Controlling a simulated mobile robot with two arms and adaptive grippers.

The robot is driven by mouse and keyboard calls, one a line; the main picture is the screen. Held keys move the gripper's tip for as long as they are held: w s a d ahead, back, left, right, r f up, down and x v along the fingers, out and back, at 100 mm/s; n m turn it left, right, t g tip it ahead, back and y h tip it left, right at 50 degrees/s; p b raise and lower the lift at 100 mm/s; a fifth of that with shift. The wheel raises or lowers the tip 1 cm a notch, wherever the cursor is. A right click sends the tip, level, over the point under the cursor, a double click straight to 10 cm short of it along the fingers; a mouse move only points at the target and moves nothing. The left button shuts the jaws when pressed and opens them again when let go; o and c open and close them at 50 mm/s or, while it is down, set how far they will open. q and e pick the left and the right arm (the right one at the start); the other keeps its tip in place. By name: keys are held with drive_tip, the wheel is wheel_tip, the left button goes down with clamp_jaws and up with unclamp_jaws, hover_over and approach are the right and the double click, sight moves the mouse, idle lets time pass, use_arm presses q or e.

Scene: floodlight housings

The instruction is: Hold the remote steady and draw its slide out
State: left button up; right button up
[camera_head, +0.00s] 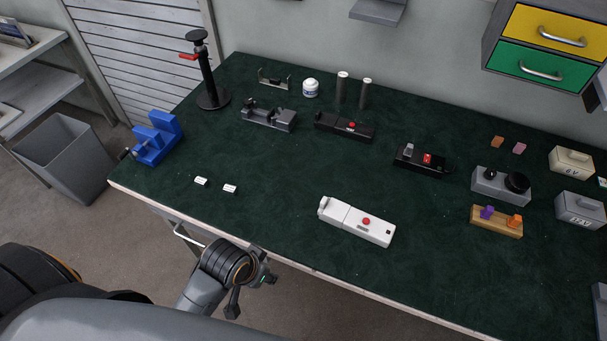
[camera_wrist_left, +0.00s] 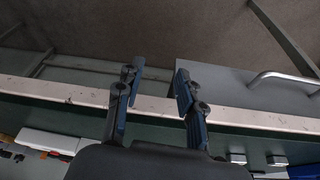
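The white remote (camera_head: 356,222) lies on the front middle of the dark green table. It has a red button and a seam near its left end, where a small raised tab stands. I cannot tell whether its slide is partly out. A white body, likely the same remote, also shows at lower left in the left wrist view (camera_wrist_left: 48,141). My left gripper (camera_head: 252,292) is off the table's front edge, to the left of the remote and apart from it. Its two fingers stand apart and empty in the left wrist view (camera_wrist_left: 160,78). My right gripper is not in view.
Two small white blocks (camera_head: 230,188) lie left of the remote. Black remotes (camera_head: 345,127) (camera_head: 422,160), a grey fixture (camera_head: 268,115) and a blue vise (camera_head: 157,138) stand farther back. A wooden block with coloured pegs (camera_head: 497,221) is right. Table around the remote is clear.

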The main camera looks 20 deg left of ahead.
use_arm(q)
drive_tip(key=w+d+r+m, duration=0.1)
drive_tip(key=w+r, duration=0.1)
drive_tip(key=r, duration=0.1)
drive_tip(key=w+d+r+m+h, duration=0.1)
drive_tip(key=w+r, duration=0.2)
drive_tip(key=w+d+r+m+h+p, duration=0.1)
drive_tip(key=w+r, duration=0.2)
drive_tip(key=r, duration=0.1)
drive_tip(key=shift+d+t, duration=0.1)
drive_tip(key=shift+t, duration=0.2)
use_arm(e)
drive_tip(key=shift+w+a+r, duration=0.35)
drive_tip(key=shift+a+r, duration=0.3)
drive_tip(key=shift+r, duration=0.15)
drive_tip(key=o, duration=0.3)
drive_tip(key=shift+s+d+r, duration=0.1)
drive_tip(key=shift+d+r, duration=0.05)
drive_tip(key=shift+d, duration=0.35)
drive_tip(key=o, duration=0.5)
use_arm(q)
drive_tip(key=w+d+r+m+h, duration=0.1)
drive_tip(key=w+r+m, duration=0.3)
drive_tip(key=w+r, duration=0.3)
drive_tip(key=shift+w+d+r+h, duration=0.15)
drive_tip(key=shift+d+r+h, duration=0.05)
drive_tip(key=shift+r+h, duration=0.1)
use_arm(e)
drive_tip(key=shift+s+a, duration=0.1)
